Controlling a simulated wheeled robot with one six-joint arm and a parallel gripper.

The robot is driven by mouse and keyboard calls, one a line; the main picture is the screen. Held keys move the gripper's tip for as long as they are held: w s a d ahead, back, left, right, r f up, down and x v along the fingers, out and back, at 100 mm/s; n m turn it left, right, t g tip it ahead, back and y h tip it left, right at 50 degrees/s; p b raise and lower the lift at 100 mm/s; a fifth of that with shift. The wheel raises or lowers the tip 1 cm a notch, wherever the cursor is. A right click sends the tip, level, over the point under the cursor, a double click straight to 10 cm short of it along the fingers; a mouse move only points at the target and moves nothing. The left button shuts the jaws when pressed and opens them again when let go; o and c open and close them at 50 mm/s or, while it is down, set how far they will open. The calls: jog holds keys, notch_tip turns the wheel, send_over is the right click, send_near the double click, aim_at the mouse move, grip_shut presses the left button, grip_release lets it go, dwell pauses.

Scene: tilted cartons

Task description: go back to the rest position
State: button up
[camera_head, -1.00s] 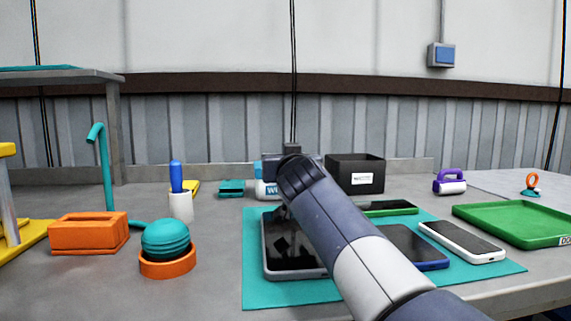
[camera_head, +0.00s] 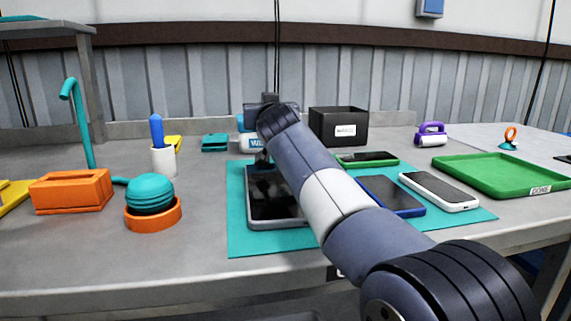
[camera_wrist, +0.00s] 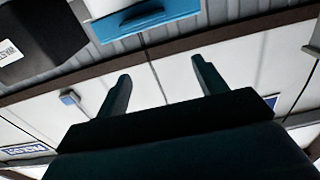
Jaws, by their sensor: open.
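In the wrist view my gripper (camera_wrist: 160,92) shows two dark fingers standing apart with nothing between them. In the head view my arm reaches from the lower right over the teal mat (camera_head: 240,235). Its end is near the mat's back edge, above a dark tablet (camera_head: 272,205), and hides the fingers and part of the items behind. The wrist view looks toward the wall, tilted, with a blue and white container (camera_wrist: 150,20) and the black box (camera_wrist: 40,40) at the top.
Phones, including a white one (camera_head: 440,190), lie on the mat. A green tray (camera_head: 490,172) is to the right. The black box (camera_head: 322,128) stands behind. An orange block (camera_head: 70,190), a teal ball (camera_head: 150,193) in an orange ring, and a white cup (camera_head: 163,160) stand left.

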jog(key=shift+f+p+x, duration=0.15)
jog(key=shift+p+x, duration=0.2)
jog(key=shift+x, duration=1.1)
jog(key=shift+f+p+x, duration=0.1)
jog(key=shift+p+x, duration=0.25)
jog(key=shift+x, duration=1.15)
jog(key=shift+s+d, duration=0.1)
jog(key=shift+d, duration=0.05)
